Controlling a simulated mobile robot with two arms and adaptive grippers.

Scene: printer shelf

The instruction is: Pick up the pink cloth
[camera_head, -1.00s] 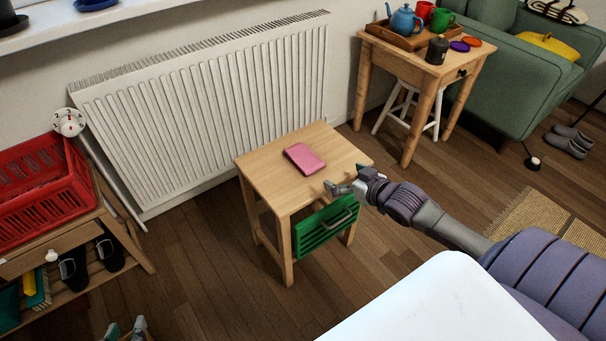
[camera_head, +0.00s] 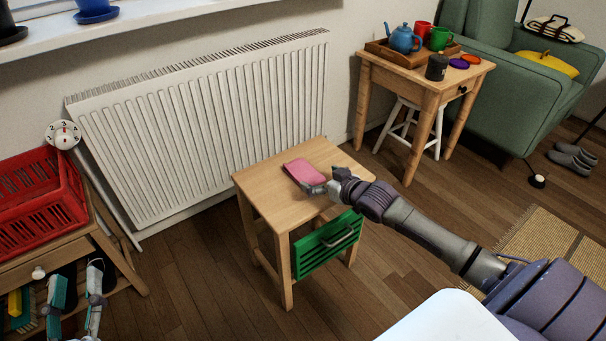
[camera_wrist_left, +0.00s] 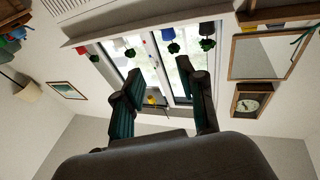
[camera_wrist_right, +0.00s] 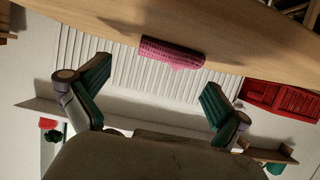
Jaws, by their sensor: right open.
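The pink cloth (camera_head: 304,173) lies folded on top of the small wooden table (camera_head: 262,190). It also shows in the right wrist view (camera_wrist_right: 172,54), ahead of and between the fingers. My right gripper (camera_head: 324,182) is at the cloth's near right edge in the head view, low over the tabletop; one finger overlaps the cloth's edge there. In the right wrist view its fingers (camera_wrist_right: 150,95) are wide apart with nothing between them. My left gripper (camera_head: 76,290) is at the lower left, fingers apart and empty, pointing up; its fingers show apart in the left wrist view (camera_wrist_left: 160,95).
A white radiator (camera_head: 200,120) stands behind the table. A red crate (camera_head: 35,205) on a rack is at left. A side table (camera_head: 375,62) with a teapot (camera_head: 403,38) is at back right.

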